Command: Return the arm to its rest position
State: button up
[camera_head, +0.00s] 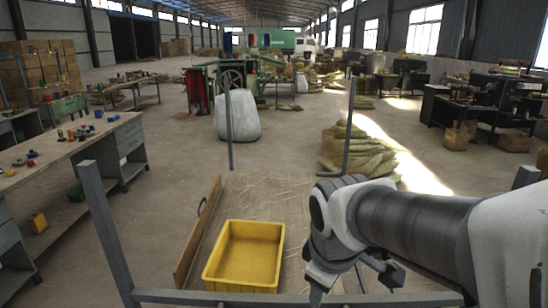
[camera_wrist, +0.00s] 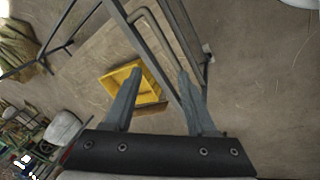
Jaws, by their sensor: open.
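My arm (camera_head: 410,225) reaches in from the right edge of the head view, bent down at its wrist. My gripper shows in the wrist view (camera_wrist: 160,76) with its two grey fingers spread apart and nothing between them. In the head view my gripper's fingers are hard to make out behind the wrist and the frame. A yellow tray (camera_head: 245,255) lies left of the wrist in the head view and looks empty. The tray also shows beyond the fingers in the wrist view (camera_wrist: 122,75), partly covered by a finger.
A grey metal frame (camera_head: 107,225) with a front bar and upright posts surrounds the tray area, close to my arm. A wooden board (camera_head: 198,232) stands left of the tray. A workbench (camera_head: 70,146) is at left. Straw bundles (camera_head: 358,150) lie behind. Open floor lies farther back.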

jog(key=s+d+r+m+t, duration=0.1)
jog(key=s+d+r+m, duration=0.3)
jog(key=s+d+m, duration=0.2)
jog(key=s+m, duration=0.2)
jog(key=m, duration=0.2)
jog(key=shift+s+r+t+y, duration=0.2)
jog(key=shift+t+y, duration=0.1)
jog(key=shift+t, duration=0.1)
jog(key=shift+w, duration=0.1)
jog(key=shift+c, duration=0.6)
jog(key=shift+d, duration=0.15)
